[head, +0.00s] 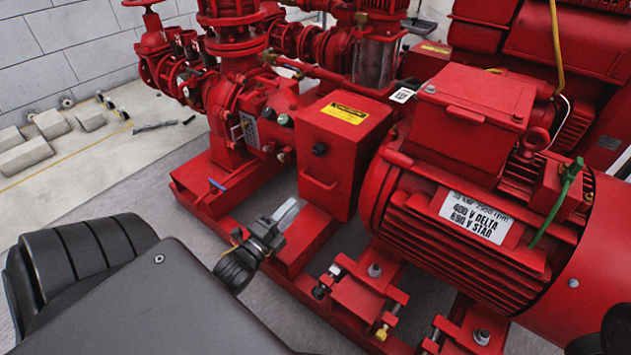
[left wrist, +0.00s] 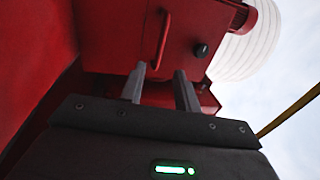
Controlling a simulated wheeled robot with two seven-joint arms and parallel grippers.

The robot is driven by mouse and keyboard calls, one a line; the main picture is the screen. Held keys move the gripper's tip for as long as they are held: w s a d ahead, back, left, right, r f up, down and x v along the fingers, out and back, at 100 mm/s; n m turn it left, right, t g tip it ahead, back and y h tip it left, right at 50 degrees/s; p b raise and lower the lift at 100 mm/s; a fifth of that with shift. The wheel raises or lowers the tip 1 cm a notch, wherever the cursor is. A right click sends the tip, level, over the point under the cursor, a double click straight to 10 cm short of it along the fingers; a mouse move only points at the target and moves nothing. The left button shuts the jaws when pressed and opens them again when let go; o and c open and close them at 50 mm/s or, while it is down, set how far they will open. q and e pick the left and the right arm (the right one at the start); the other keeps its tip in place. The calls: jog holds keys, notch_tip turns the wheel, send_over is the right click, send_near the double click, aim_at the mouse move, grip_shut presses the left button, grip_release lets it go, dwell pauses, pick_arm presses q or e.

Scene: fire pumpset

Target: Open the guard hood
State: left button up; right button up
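The guard hood (head: 335,150) is a red box with a yellow warning label on top, between the pump and the motor; it sits down in place. Its bar handle (head: 318,184) is low on the front face, beside a black knob. My left gripper (head: 288,211) is in front of and below the handle, apart from it. In the left wrist view the two fingers (left wrist: 162,85) are spread and empty, with the handle (left wrist: 162,38) beyond their tips on the hood (left wrist: 190,25). My right gripper does not show.
A large red motor (head: 470,210) stands right of the hood, with a green cable. Red pump and pipework (head: 240,100) stand to the left. The red base frame (head: 300,250) runs below the gripper. Concrete blocks (head: 25,155) lie on the floor at far left.

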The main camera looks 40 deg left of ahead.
pick_arm(q)
jog(key=w+r+b, duration=0.1)
jog(key=w+b, duration=0.2)
jog(key=w, duration=0.6)
jog(key=shift+w+a+r+b, duration=0.2)
jog(key=shift+r+b, duration=0.1)
jog(key=shift+r, duration=0.05)
grip_shut()
